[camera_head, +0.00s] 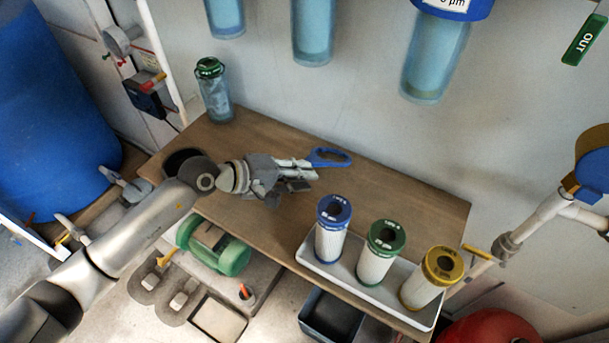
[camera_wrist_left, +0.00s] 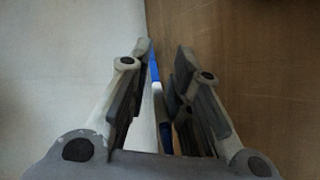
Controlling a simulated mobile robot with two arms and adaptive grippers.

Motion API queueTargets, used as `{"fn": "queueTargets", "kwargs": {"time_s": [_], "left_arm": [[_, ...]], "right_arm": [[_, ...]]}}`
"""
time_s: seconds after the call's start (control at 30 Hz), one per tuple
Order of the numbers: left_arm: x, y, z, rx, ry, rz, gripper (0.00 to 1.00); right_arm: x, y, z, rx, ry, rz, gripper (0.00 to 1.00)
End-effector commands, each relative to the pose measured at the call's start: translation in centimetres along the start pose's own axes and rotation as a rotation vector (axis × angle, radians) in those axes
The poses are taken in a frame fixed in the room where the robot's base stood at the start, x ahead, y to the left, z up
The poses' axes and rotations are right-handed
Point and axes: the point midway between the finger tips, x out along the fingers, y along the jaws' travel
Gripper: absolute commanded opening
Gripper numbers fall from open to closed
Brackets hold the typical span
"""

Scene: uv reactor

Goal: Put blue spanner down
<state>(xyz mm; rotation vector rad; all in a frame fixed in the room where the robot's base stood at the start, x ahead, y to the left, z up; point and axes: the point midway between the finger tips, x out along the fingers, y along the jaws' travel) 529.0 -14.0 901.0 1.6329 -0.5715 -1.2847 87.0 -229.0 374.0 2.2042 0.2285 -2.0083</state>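The blue spanner (camera_head: 328,157) has a blue ring end that sticks out to the right past my left gripper in the head view. My left gripper (camera_head: 296,173) reaches in from the left over the wooden bench. In the left wrist view, the spanner (camera_wrist_left: 155,84) shows edge-on as a thin blue and pale strip between the two fingers. The left gripper (camera_wrist_left: 163,72) appears shut on it, though the contact itself is partly hidden. The spanner seems to be above the bench top (camera_head: 390,190), not lying on it. My right gripper is not in view.
A white tray (camera_head: 345,277) on the bench's right holds blue-, green- and yellow-topped filters. A green-capped clear container (camera_head: 214,92) stands at the back left. Filter housings hang on the wall behind. Bare wood lies right of and behind the gripper.

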Motion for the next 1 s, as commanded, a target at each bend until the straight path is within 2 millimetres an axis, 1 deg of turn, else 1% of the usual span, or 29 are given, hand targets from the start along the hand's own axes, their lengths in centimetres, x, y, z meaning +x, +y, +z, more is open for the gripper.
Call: {"fn": "queueTargets", "kwargs": {"time_s": [0.07, 0.17, 0.37, 0.7, 0.83, 1.0], "left_arm": [[-0.1, 0.0, 0.0, 0.0, 0.0, 0.0, 0.2], [-0.7, 0.0, -0.1, 0.0, 0.002, 0.0, 0.2], [-3.0, -0.1, 0.0, 0.001, 0.001, -0.001, 0.2], [-7.0, -0.2, -0.1, 0.0, 0.001, -0.002, 0.2], [-7.9, -0.1, 0.0, 0.001, 0.001, -0.001, 0.2], [-8.0, 0.0, 0.0, -0.001, 0.0, 0.0, 0.2]], "right_arm": [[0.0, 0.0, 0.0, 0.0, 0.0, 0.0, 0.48], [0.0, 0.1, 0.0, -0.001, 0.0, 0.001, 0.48], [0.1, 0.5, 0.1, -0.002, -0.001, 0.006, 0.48], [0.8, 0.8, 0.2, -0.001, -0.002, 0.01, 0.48], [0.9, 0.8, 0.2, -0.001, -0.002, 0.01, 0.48], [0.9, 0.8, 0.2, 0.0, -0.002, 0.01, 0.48]]}}
